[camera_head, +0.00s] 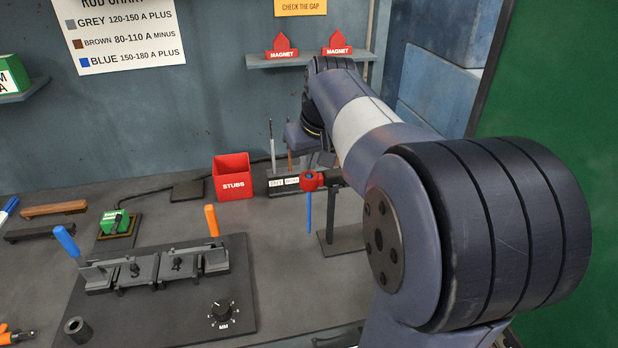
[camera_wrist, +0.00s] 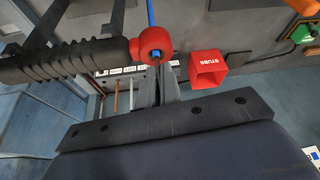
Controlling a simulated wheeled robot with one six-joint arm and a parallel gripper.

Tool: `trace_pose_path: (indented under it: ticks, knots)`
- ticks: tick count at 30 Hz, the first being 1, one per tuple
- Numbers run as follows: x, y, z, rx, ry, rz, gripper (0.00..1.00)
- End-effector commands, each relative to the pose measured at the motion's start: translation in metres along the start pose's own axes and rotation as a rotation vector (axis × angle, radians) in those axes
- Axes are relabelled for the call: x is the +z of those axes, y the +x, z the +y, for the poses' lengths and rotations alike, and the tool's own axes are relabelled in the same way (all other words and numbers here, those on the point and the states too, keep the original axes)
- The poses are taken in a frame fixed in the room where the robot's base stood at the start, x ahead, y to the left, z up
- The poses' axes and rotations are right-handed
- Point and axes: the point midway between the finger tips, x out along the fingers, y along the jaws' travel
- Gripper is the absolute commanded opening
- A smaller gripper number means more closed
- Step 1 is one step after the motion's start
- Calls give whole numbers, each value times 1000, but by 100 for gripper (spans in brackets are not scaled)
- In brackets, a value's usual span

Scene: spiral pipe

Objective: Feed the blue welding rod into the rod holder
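The rod holder has a red round head (camera_head: 312,181) on a dark stand (camera_head: 342,238). In the wrist view its red head (camera_wrist: 154,42) sits at the end of a black ridged handle (camera_wrist: 70,61). The blue rod (camera_head: 309,212) hangs upright below the red head; in the wrist view the blue rod (camera_wrist: 151,13) runs out of the head's far side. My gripper (camera_wrist: 159,68) points down, its fingertips close together right above the head. Whether they pinch the rod's upper end is hidden; my arm covers much of this in the head view.
A labelled rack (camera_head: 283,186) with a grey and a brown rod stands behind the holder. A red STUBS bin (camera_head: 232,178) is left of it. A clamp fixture (camera_head: 157,268) with blue and orange levers lies front left. A shelf (camera_head: 306,60) with red magnets is above.

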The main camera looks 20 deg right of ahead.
Motion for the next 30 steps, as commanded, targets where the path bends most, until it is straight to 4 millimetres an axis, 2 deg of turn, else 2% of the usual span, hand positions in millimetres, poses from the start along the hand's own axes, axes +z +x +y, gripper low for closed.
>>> trace_pose_path:
  ticks: [7, 22, 23, 30]
  knots:
    - [5, 11, 0, 0, 0, -1, 0]
    - [5, 11, 0, -1, 0, -2, 0]
    - [5, 11, 0, -1, 0, -3, 7]
    - [5, 11, 0, 0, 0, -4, 26]
